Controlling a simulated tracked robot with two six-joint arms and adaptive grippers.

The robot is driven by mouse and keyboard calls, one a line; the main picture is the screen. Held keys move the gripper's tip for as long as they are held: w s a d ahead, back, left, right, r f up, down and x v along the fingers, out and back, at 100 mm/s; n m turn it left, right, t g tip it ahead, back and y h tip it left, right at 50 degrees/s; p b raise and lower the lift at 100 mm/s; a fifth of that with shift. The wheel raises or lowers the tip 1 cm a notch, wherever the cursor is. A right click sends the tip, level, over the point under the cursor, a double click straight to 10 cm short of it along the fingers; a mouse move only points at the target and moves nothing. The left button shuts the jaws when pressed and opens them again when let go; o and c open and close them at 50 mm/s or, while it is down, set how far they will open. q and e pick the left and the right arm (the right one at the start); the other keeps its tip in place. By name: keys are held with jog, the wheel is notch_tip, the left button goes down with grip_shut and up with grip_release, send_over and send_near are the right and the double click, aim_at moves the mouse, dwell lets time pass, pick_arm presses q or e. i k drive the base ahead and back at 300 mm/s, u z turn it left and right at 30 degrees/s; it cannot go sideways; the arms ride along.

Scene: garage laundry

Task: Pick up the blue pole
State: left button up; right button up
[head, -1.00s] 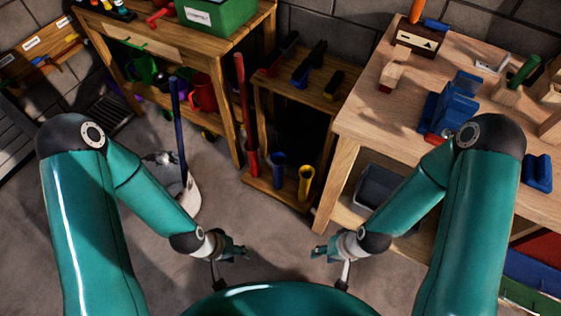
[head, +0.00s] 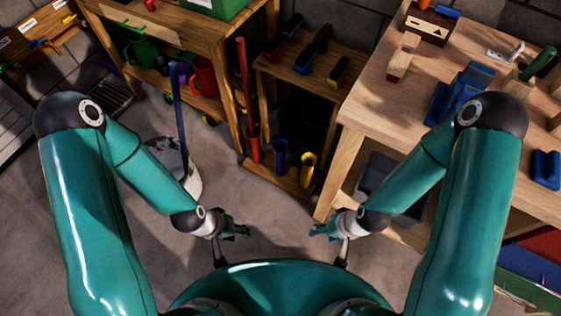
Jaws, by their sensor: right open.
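The blue pole (head: 181,118) stands upright, slightly tilted, in a pale bucket (head: 193,184) on the floor at the left of centre in the head view. Its lower end is hidden inside the bucket. My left gripper (head: 230,245) is low in the picture, to the right of the bucket and apart from the pole. It looks open and empty. My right gripper (head: 331,246) is open and empty, further right, near the front leg of the right workbench.
A red pole (head: 246,100) stands by a small wooden rack (head: 262,178) with blue and yellow tubes. A wooden shelf table (head: 180,37) stands behind the bucket. A workbench (head: 388,95) with tools fills the right. Grey floor is clear between my grippers.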

aim_at(174, 79)
jog(key=z, duration=1)
jog(key=k, duration=0.9)
jog(key=u, duration=0.75)
jog(key=i, duration=1)
